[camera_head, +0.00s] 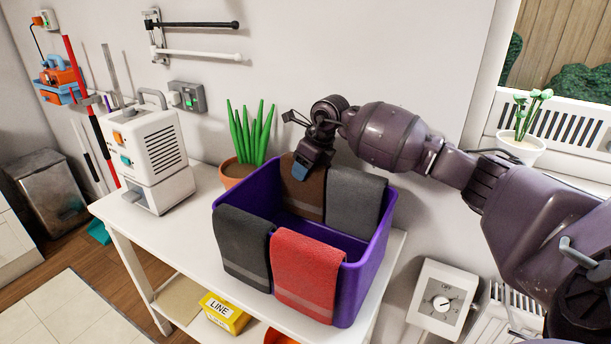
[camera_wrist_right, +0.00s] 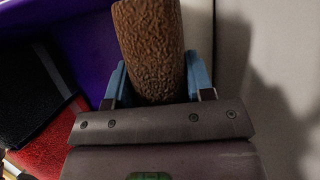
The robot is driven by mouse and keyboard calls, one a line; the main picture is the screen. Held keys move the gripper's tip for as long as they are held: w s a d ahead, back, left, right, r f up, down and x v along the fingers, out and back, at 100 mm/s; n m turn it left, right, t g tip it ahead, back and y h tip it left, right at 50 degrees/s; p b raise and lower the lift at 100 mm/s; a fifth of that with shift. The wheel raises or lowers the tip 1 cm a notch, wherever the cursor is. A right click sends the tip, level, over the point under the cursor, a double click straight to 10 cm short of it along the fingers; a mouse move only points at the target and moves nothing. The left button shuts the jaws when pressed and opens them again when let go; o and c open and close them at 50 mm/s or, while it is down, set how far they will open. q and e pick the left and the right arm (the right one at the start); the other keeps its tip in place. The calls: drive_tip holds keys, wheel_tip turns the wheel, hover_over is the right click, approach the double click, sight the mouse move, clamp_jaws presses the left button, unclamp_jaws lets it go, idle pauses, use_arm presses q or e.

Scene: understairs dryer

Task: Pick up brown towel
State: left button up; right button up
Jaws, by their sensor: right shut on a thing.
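The brown towel (camera_head: 304,196) hangs over the back rim of a purple basket (camera_head: 358,262), to the left of a dark grey towel. My right gripper (camera_head: 300,172) reaches down onto its top edge from above. In the right wrist view, the brown towel (camera_wrist_right: 148,50) sits between the two blue fingertips, which are shut on it. The towel's lower part inside the basket is partly hidden in the head view. My left gripper is not in view.
A dark grey towel (camera_head: 354,200) hangs beside the brown one. A black towel (camera_head: 242,245) and a red towel (camera_head: 304,272) hang over the front rim. A potted plant (camera_head: 240,172) and white machine (camera_head: 150,150) stand left on the white table (camera_head: 190,225).

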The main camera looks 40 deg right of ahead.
wheel_tip(320, 180, up, 10)
drive_tip(key=shift+r+p, duration=0.25)
drive_tip(key=shift+p, duration=0.4)
wheel_tip(320, 180, up, 10)
drive_tip(key=shift+p, duration=0.45)
